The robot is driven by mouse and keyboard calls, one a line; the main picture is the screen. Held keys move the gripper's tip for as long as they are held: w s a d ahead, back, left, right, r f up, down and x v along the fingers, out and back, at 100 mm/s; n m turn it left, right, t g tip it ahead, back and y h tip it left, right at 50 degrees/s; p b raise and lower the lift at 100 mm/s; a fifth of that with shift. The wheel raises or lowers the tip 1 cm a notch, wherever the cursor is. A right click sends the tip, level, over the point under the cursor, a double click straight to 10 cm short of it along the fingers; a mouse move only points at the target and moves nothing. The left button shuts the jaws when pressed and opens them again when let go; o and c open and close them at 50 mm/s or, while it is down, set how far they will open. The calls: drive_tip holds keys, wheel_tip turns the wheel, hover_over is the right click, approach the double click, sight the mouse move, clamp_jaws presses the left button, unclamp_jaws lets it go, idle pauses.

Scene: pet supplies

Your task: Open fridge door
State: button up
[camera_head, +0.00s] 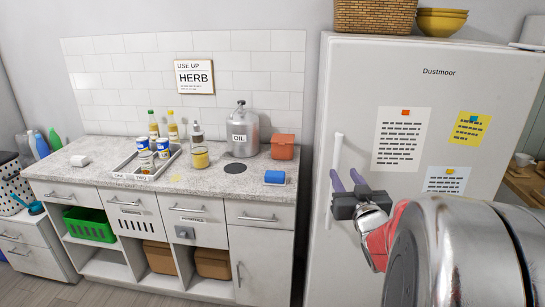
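The fridge (440,100) is a tall white unit marked "Dustmoor" on the right. Its door looks shut. A white vertical handle (337,150) runs along the left side of the door. My gripper (346,175) has two purple fingers spread apart with nothing visible between them. It is at mid-height of the handle. The left finger lies very close to or in front of the handle; I cannot tell whether they touch. The lower part of the handle shows beneath the left finger.
A counter (110,150) with a tray (178,155) of cans and jars, bottles and an oil canister (244,140) stands left of the fridge. Notes hang on the door. A wicker basket (375,15) and yellow bowls (441,22) sit on top of the fridge.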

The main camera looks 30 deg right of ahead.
sight(338, 164)
drive_tip(key=x, duration=0.8)
drive_tip(key=shift+w, duration=0.1)
drive_tip(key=shift+c, duration=0.5)
clamp_jaws()
